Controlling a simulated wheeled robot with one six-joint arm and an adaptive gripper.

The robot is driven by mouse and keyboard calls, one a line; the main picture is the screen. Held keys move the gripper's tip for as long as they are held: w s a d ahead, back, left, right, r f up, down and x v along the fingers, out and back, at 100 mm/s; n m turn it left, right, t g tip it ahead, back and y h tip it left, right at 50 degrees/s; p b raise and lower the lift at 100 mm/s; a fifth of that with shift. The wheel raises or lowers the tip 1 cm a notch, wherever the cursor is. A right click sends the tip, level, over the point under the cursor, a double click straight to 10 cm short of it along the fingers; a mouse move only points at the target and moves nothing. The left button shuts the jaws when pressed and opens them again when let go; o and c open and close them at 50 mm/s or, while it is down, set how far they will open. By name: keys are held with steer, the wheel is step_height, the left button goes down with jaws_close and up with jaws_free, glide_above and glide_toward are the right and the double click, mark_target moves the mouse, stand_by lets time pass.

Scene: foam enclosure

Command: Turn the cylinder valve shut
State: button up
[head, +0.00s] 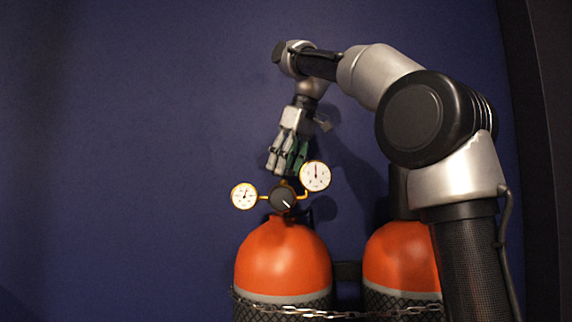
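An orange-topped cylinder (282,258) stands upright in front of the blue wall. On its top sits a regulator with a round black knob (282,199) bearing a white mark that points to the lower right. A round white gauge (244,196) is on the left of the knob and another gauge (315,176) is on the upper right. My gripper (283,172) points down from above, just over the regulator, with its fingertips close behind the gauges. I cannot tell whether it touches the valve. The valve handle itself is not clearly visible, and the finger gap is unclear.
A second orange-topped cylinder (400,257) stands to the right, partly behind my arm. A chain (335,313) runs across both cylinders. The dark blue wall (120,150) is close behind, and the space on the left is clear.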

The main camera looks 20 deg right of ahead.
steer(key=c, duration=0.3)
steer(key=shift+m, duration=0.3)
steer(key=m, duration=0.2)
steer(key=m+h, duration=0.1)
steer(key=shift+a+m+t+h, duration=0.2)
steer(key=shift+m+t+h, duration=0.1)
steer(key=shift+m, duration=0.1)
steer(key=m+h, duration=0.1)
steer(key=m, duration=0.3)
steer(key=shift+a+m+h, duration=0.15)
steer(key=shift+m+h, duration=0.15)
steer(key=shift+h, duration=0.1)
steer(key=m+h, duration=0.1)
steer(key=m, duration=0.1)
steer(key=m+h, duration=0.1)
steer(key=m, duration=0.2)
steer(key=shift+w+a+g, duration=0.1)
steer(key=shift+a+g, duration=0.05)
steer(key=shift+g, duration=0.25)
steer(key=shift+a+m+g+h, duration=0.1)
steer(key=shift+m+g+h, duration=0.4)
steer(key=shift+m, duration=1.6)
